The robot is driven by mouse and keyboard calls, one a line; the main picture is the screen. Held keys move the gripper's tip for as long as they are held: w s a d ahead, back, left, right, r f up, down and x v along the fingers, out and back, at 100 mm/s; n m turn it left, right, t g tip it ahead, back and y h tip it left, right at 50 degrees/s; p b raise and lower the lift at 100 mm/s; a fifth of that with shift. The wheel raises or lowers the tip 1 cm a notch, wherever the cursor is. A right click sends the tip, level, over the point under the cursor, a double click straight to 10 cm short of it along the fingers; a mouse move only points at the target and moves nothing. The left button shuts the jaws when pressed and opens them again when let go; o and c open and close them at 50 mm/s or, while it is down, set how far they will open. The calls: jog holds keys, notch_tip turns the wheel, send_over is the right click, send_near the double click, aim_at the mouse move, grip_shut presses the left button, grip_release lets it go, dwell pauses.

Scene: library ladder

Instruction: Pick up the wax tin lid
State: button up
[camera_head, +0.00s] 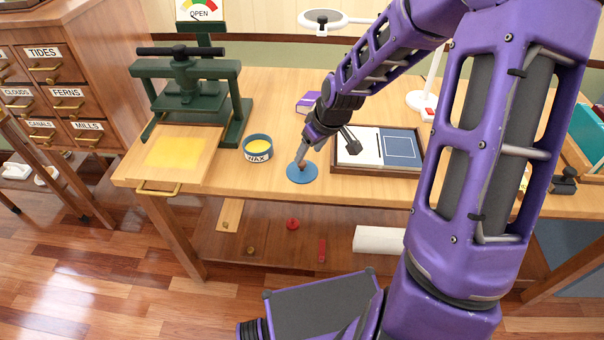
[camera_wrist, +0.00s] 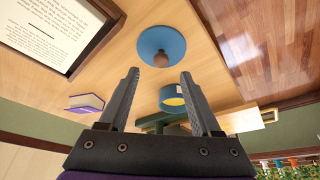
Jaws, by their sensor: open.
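The wax tin lid (camera_head: 302,175) is a flat blue disc with a brown knob, lying on the table's front part, right of the open wax tin (camera_head: 258,150). My gripper (camera_head: 304,148) reaches down just above it in the head view and partly hides the knob. In the wrist view the lid (camera_wrist: 172,40) lies ahead of my gripper (camera_wrist: 159,73), its knob (camera_wrist: 161,60) lined up between the two open fingertips and apparently just beyond them. The fingers hold nothing. The blue tin with yellow wax (camera_wrist: 172,98) also shows between the fingers there.
A green press (camera_head: 190,85) stands left on the wooden table (camera_head: 215,198). A framed tray (camera_head: 378,149) lies close right of the lid. A purple book (camera_head: 307,103) lies behind my gripper. The table's front edge is close below the lid.

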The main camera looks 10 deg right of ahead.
aim_at(303, 164)
jog(key=b+x, duration=0.1)
jog(key=x, duration=0.4)
jog(key=shift+w+a+f, duration=0.15)
jog(key=shift+w+f, duration=0.05)
jog(key=shift+f, duration=0.15)
grip_shut()
